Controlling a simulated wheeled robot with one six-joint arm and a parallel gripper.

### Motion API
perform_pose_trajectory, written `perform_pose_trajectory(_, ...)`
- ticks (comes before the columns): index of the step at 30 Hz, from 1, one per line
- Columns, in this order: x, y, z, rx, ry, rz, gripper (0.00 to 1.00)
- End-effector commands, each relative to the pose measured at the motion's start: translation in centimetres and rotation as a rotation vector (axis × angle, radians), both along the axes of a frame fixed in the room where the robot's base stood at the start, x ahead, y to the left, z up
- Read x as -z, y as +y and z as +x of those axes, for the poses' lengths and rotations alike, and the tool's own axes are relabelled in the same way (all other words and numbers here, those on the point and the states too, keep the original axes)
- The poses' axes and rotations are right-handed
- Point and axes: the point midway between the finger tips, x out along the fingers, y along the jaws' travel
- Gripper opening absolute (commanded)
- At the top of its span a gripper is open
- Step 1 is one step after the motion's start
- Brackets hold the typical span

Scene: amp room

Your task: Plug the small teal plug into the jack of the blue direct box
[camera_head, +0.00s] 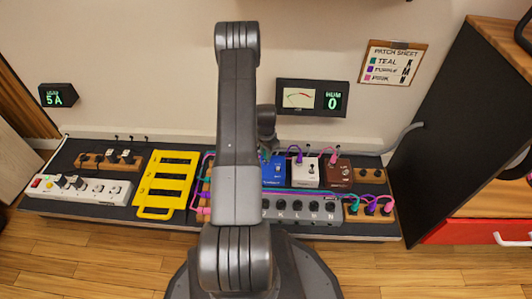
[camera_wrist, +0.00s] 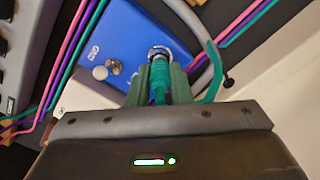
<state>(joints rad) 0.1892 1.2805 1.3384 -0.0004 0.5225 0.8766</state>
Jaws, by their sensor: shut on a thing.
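The blue direct box (camera_head: 273,174) stands on the board in the head view, partly hidden by my arm. In the wrist view the blue direct box (camera_wrist: 125,45) fills the upper middle, with a silver jack ring (camera_wrist: 159,53) at its near edge. My gripper (camera_wrist: 159,76) is shut on the small teal plug (camera_wrist: 158,86), which lies between the two fingers. The plug's tip is lined up with the jack ring and appears to meet it; how deep it sits is hidden. In the head view my arm covers most of the gripper.
White (camera_head: 306,173) and brown (camera_head: 338,173) boxes stand right of the blue one. A grey strip with knobs (camera_head: 300,208) lies in front. Purple, pink and teal cables run close by; a grey cable (camera_wrist: 212,70) curves beside the plug. The wall rises behind.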

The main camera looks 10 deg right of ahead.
Motion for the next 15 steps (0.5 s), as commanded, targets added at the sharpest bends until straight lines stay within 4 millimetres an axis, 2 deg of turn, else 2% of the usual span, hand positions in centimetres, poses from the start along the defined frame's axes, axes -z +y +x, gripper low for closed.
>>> perform_pose_trajectory(7, -0.02, 0.00, 0.00, 0.000, 0.000, 0.000, 0.00)
perform_pose_trajectory(8, -0.02, 0.00, 0.00, 0.000, 0.000, 0.000, 0.24)
perform_pose_trajectory(11, -0.02, 0.00, 0.00, 0.000, 0.000, 0.000, 0.44)
perform_pose_trajectory(15, -0.02, 0.00, 0.00, 0.000, 0.000, 0.000, 0.44)
